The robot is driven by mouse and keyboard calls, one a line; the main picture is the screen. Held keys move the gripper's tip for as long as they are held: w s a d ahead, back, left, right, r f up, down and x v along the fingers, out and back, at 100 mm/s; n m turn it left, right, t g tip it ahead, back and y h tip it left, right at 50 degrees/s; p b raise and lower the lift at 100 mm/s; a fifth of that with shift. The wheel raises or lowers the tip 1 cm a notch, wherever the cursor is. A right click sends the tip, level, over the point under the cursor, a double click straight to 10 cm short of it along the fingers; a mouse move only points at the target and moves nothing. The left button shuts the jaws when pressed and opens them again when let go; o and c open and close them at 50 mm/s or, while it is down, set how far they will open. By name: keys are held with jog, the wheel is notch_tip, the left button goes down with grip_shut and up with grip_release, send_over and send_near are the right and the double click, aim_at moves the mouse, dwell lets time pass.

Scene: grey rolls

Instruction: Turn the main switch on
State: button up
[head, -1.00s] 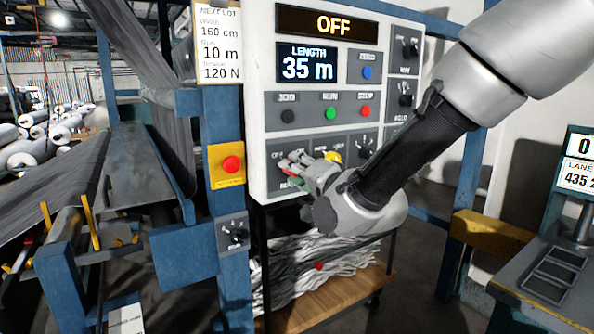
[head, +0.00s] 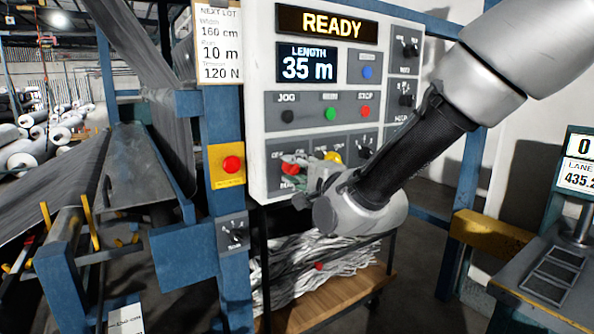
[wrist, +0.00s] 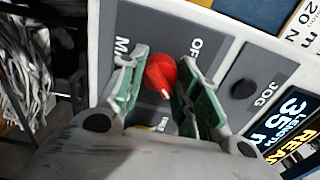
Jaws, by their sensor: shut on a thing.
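The main switch is a red rotary knob (wrist: 160,73) on the grey lower plate of the white control panel (head: 262,120). In the wrist view it sits between the green-padded fingers of my gripper (wrist: 162,82), with its pale pointer mark towards the wrist. The "OFF" label is on the right of the knob there and an "M..." label, partly covered, on the left. In the head view my gripper (head: 300,174) is at the panel's lower left, shut on the knob and partly hiding it. The top display (head: 331,25) reads "READY".
A length display (head: 307,63) shows 35 m. A black JOG button (head: 287,116), green RUN button (head: 330,113) and red STOP button (head: 365,111) are just above. A red mushroom button (head: 232,164) is on the blue post at left. A wooden-shelved cart (head: 335,300) stands below.

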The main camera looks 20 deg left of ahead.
dwell(0.3)
jog(key=o, duration=1)
jog(key=shift+o, duration=0.2)
jog(key=shift+d, duration=0.1)
jog(key=v, duration=1.2)
